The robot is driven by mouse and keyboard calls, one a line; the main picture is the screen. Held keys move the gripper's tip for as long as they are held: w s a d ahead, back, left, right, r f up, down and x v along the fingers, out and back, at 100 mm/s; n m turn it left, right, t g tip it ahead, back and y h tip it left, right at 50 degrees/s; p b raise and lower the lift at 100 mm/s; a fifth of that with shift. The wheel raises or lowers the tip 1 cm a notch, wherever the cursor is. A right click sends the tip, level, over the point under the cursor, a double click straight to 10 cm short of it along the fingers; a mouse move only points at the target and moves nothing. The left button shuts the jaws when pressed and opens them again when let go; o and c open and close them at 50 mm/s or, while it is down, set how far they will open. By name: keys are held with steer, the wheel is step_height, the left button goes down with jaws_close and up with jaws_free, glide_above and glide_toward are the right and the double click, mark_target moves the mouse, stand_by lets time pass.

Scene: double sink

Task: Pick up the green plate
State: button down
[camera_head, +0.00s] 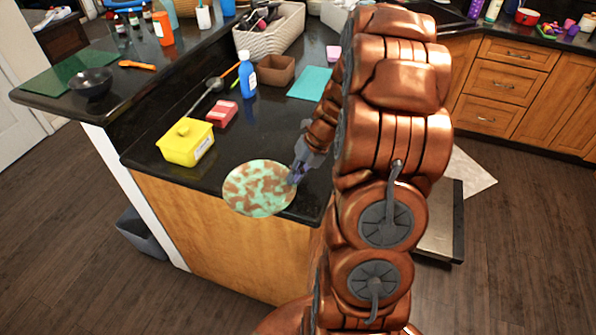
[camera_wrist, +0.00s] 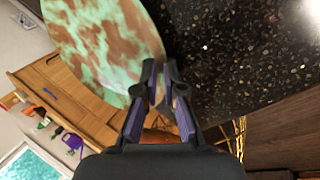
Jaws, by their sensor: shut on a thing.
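The green plate (camera_head: 258,189) is round with brown mottling. In the head view it is at the front edge of the dark counter, its near part reaching past the edge. My gripper (camera_head: 296,173) is at the plate's right rim. In the wrist view the plate (camera_wrist: 105,45) fills the upper left, and my gripper's fingers (camera_wrist: 157,92) are closed at its lower right rim. The exact contact between fingertips and rim is partly hidden by the fingers. I cannot tell whether the plate is fully clear of the counter.
On the dark counter (camera_head: 245,142), a yellow box (camera_head: 186,143) stands left of the plate, with a red block (camera_head: 222,114) and a blue bottle (camera_head: 247,75) behind. A brown container (camera_head: 276,70) and a teal sheet (camera_head: 311,83) lie farther back. Bare counter lies between them and the plate.

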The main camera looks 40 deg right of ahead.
steer(key=shift+a, duration=0.1)
steer(key=c, duration=1.2)
jaws_free()
steer(key=v, duration=1.2)
steer(key=shift+s, duration=0.1)
steer(key=shift+c, duration=0.5)
